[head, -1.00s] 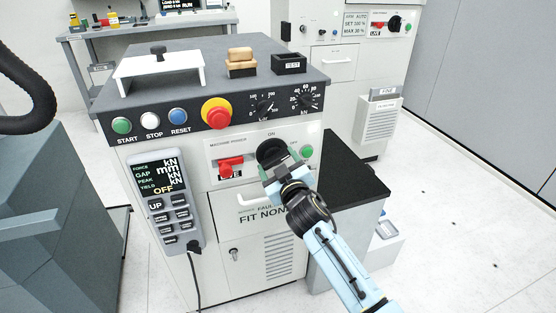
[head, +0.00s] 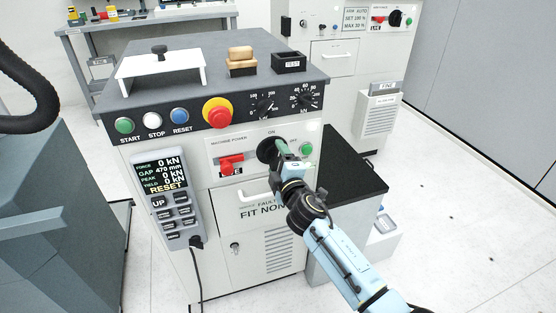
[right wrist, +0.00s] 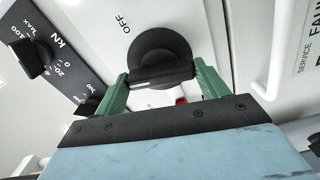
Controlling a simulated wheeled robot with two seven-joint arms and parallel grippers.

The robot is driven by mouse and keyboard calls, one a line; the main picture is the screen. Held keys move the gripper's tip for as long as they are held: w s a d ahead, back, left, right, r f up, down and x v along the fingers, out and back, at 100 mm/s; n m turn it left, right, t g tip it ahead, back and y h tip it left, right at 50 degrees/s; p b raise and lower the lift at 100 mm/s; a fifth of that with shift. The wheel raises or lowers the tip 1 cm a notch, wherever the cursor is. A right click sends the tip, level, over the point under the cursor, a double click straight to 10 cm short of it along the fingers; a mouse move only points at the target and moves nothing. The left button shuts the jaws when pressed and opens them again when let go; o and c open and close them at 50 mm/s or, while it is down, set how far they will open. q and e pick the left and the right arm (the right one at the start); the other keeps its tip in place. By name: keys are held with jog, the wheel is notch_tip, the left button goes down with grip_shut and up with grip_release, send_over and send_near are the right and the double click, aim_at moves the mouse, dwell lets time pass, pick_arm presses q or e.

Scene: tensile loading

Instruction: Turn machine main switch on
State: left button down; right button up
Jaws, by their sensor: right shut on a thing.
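The main switch is a round black knob (head: 266,149) on the white machine power panel (head: 222,150), between the ON and OFF labels. My right gripper (head: 281,150) comes at it from the lower right. In the right wrist view its green fingers (right wrist: 163,80) are shut on the raised bar of the knob (right wrist: 158,52), one at each end. A green lamp or button (head: 306,149) sits right of the knob. My left gripper is out of view.
A red lever (head: 231,163) is left of the knob. Above are the red emergency stop (head: 217,113), start, stop and reset buttons and two dials (head: 303,99). A drawer handle (head: 262,193) lies below. A black-topped cabinet (head: 357,188) stands close on the right.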

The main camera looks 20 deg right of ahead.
jog(key=shift+n, duration=1.3)
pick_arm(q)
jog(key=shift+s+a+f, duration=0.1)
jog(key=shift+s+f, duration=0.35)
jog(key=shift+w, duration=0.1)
pick_arm(e)
jog(key=o, duration=1)
